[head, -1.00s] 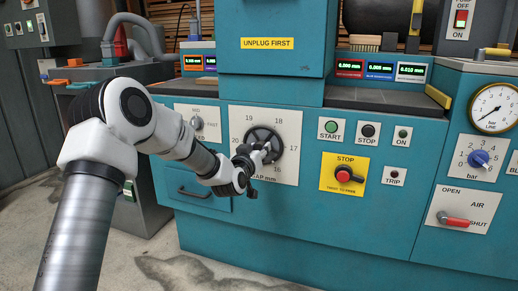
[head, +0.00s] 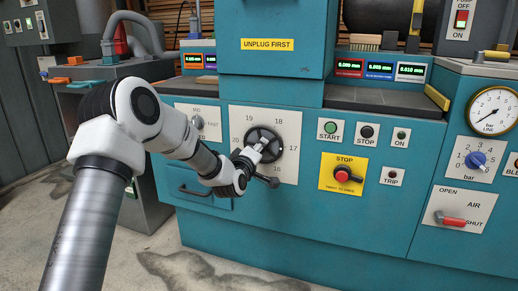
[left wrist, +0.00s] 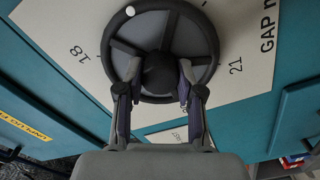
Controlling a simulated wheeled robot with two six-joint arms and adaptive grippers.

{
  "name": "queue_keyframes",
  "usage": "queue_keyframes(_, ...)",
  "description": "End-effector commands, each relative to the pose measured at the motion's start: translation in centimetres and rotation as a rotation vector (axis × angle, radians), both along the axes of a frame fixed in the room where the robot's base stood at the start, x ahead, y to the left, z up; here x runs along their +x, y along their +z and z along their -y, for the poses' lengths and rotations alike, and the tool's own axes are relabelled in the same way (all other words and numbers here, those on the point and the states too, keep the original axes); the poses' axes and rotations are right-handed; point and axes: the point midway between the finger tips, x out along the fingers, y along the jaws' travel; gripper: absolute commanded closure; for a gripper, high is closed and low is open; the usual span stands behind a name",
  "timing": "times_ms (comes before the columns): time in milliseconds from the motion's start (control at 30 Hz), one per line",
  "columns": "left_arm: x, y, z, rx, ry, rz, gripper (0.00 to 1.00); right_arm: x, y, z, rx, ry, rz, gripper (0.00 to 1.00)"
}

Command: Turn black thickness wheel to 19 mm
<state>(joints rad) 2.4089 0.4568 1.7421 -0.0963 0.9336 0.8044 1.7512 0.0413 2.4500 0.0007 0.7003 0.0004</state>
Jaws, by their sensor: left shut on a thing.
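The black thickness wheel (head: 273,138) is on a white dial plate (head: 290,120) on the teal machine front. In the head view 19, 18, 17 and 16 can be read around it. My left gripper (head: 262,145) reaches in from the left to the wheel's middle. In the left wrist view its fingers (left wrist: 157,90) are shut on the hub of the wheel (left wrist: 207,30). A white dot sits on the rim at the top of that view, beyond the 18; the number nearest it is out of frame. My right gripper is not in view.
Right of the dial are the START button (head: 331,128), the STOP button (head: 367,132) and a red stop knob (head: 343,174) on a yellow plate. A drawer handle (head: 195,192) is below my left arm. A small selector (head: 197,121) is left of the dial.

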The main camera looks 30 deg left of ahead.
Motion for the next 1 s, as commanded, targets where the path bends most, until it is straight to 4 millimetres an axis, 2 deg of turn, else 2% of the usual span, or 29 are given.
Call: queue_keyframes(1000,0.0,-0.3,0.0,-0.938,0.000,0.224,0.98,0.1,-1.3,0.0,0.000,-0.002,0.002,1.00)
